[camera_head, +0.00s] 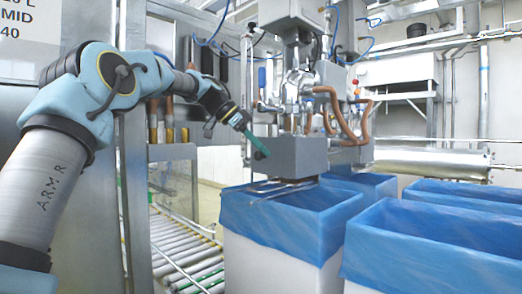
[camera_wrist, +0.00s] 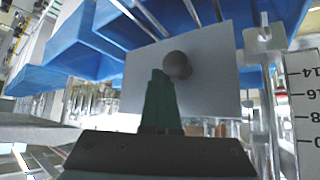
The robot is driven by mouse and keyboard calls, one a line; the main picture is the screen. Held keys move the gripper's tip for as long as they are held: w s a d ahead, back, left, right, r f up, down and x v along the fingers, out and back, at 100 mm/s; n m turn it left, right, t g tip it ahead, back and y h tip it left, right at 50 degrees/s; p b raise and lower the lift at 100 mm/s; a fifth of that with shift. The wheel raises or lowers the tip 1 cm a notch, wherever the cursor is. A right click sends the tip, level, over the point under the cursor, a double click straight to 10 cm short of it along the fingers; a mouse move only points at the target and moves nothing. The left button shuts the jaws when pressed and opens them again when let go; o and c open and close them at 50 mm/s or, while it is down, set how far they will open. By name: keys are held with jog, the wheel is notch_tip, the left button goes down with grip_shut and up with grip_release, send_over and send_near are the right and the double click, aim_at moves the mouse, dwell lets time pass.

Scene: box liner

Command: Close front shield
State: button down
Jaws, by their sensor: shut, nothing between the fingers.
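The front shield is a grey metal plate (camera_head: 300,158) below the filling machine, above the front lined box. A dark round knob (camera_head: 259,155) is at its left side. In the wrist view the plate (camera_wrist: 212,75) fills the middle, with the knob (camera_wrist: 178,66) standing out from it. My gripper (camera_head: 251,140) reaches in from the left with green fingers. In the wrist view its fingers (camera_wrist: 158,78) are shut and empty, with the tips just left of the knob. I cannot tell whether they touch it.
White boxes with blue liners (camera_head: 290,215) stand below and to the right of the machine. A roller conveyor (camera_head: 180,250) runs at lower left. Orange hoses (camera_head: 340,112) and pipes hang above the shield. A steel frame post (camera_head: 133,200) stands near my arm.

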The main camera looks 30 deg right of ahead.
jog(key=shift+w+r, duration=0.15)
jog(key=shift+w, duration=0.5)
jog(key=shift+w+a, duration=0.1)
jog(key=shift+w+a+r, duration=0.2)
jog(key=shift+a+r, duration=0.1)
jog(key=shift+r, duration=0.1)
jog(key=v, duration=0.4)
jog(key=s+b+v, duration=0.1)
jog(key=v, duration=0.1)
